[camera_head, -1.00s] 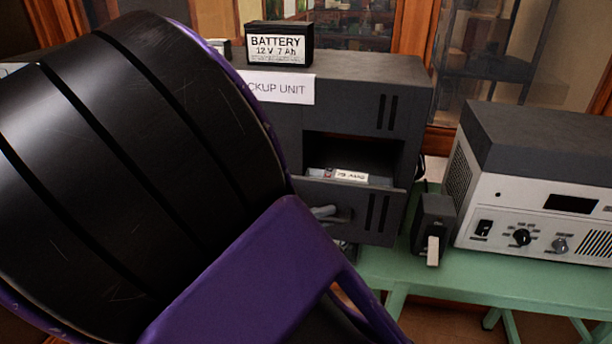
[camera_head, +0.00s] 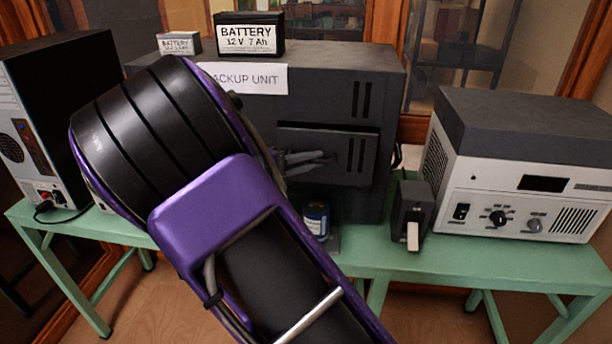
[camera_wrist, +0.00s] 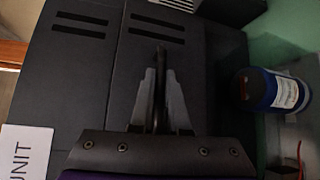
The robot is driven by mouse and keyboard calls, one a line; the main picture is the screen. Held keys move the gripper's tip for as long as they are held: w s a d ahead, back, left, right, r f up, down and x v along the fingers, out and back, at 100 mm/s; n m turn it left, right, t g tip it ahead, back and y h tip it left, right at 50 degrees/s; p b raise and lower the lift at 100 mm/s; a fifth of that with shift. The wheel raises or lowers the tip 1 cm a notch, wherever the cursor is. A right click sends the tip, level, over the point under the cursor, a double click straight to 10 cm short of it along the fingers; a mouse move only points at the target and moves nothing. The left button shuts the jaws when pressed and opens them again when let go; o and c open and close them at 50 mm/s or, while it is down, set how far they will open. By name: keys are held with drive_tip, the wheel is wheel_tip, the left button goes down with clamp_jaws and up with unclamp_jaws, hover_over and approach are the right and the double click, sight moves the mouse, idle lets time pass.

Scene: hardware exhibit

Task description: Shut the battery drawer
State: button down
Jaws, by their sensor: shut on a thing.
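The battery drawer (camera_head: 322,138) is the dark front panel in the right part of the grey backup unit (camera_head: 318,68). It sits in its opening, with a thin dark line along its top edge; I cannot tell whether a small gap is left. My gripper (camera_head: 326,158) is at the drawer front, its fingers shut on the drawer's handle. In the wrist view the fingers (camera_wrist: 158,85) close from both sides on the dark handle bar (camera_wrist: 160,62), which stands out from the drawer front (camera_wrist: 192,70). The drawer's inside is hidden.
A large battery (camera_head: 250,38) and a smaller one (camera_head: 179,43) stand on the unit. A blue can (camera_head: 316,218) stands below the drawer on the green table (camera_head: 470,262). A small black switch box (camera_head: 412,212) and a grey instrument (camera_head: 520,190) stand to the right.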

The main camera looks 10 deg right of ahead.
drive_tip(key=w, duration=0.2)
drive_tip(key=shift+w+d+r, duration=0.1)
drive_tip(key=shift+w+d, duration=0.3)
drive_tip(key=c, duration=1.2)
unclamp_jaws()
drive_tip(key=shift+w, duration=0.1)
drive_tip(key=v, duration=1.7)
drive_tip(key=shift+s+a, duration=0.2)
drive_tip(key=shift+d, duration=0.1)
